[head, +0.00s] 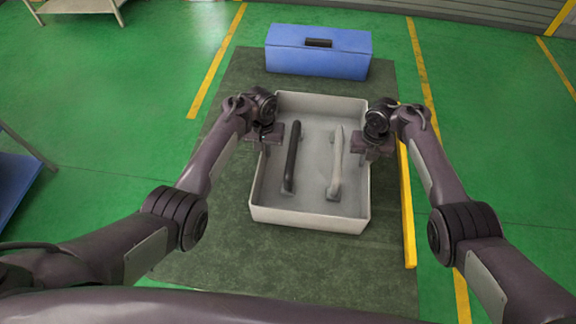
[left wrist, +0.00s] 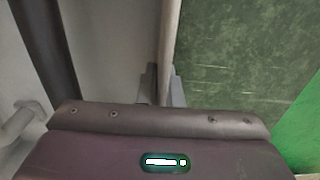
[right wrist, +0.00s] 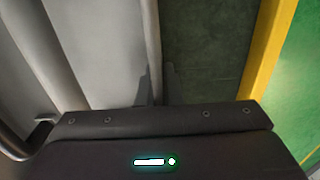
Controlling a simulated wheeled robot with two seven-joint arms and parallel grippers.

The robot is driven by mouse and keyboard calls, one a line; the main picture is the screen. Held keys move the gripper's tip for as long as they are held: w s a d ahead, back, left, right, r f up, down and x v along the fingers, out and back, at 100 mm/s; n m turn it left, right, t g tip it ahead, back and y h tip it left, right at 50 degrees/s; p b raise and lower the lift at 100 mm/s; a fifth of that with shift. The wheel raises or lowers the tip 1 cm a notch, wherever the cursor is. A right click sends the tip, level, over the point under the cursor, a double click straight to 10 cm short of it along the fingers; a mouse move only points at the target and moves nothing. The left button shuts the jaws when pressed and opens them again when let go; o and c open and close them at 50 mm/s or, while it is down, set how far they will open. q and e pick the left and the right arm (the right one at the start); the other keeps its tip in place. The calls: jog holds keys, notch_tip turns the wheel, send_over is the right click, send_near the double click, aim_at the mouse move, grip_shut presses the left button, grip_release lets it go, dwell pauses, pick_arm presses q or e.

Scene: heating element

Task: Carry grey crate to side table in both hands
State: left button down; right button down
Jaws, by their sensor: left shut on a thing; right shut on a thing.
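The grey crate (head: 308,219) is in the middle of the head view, open at the top and roughly level, above or on a dark mat. I cannot tell whether it touches the mat. Inside lie a black bar (head: 291,158) with bent ends and a pale one (head: 337,165). My left gripper (head: 264,148) is shut on the crate's left wall, which passes between its fingers in the left wrist view (left wrist: 163,85). My right gripper (head: 371,153) is shut on the right wall, also seen in the right wrist view (right wrist: 158,88).
A blue box (head: 318,52) stands just beyond the crate. A blue-topped surface (head: 14,182) shows at the left edge and a pale table (head: 80,5) at the top left. A yellow bar (head: 407,205) lies close to the crate's right. The green floor at left is open.

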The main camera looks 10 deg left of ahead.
pick_arm(q)
jog(key=shift+f, duration=0.35)
pick_arm(e)
jog(key=shift+w+f, duration=0.1)
jog(key=shift+f, duration=0.2)
pick_arm(q)
jog(key=c, duration=2)
grip_release()
jog(key=shift+f+b, duration=0.2)
jog(key=shift+b, duration=0.15)
jog(key=shift+c, duration=0.2)
pick_arm(e)
jog(key=c, duration=2)
grip_release()
jog(key=shift+f, duration=0.2)
jog(key=shift+c, duration=0.2)
pick_arm(q)
jog(key=o, duration=0.4)
jog(key=shift+s+r, duration=0.1)
jog(key=shift+r, duration=0.15)
pick_arm(e)
jog(key=o, duration=0.4)
jog(key=shift+s+r, duration=0.2)
pick_arm(q)
jog(key=shift+o, duration=0.2)
pick_arm(e)
jog(key=shift+o, duration=0.2)
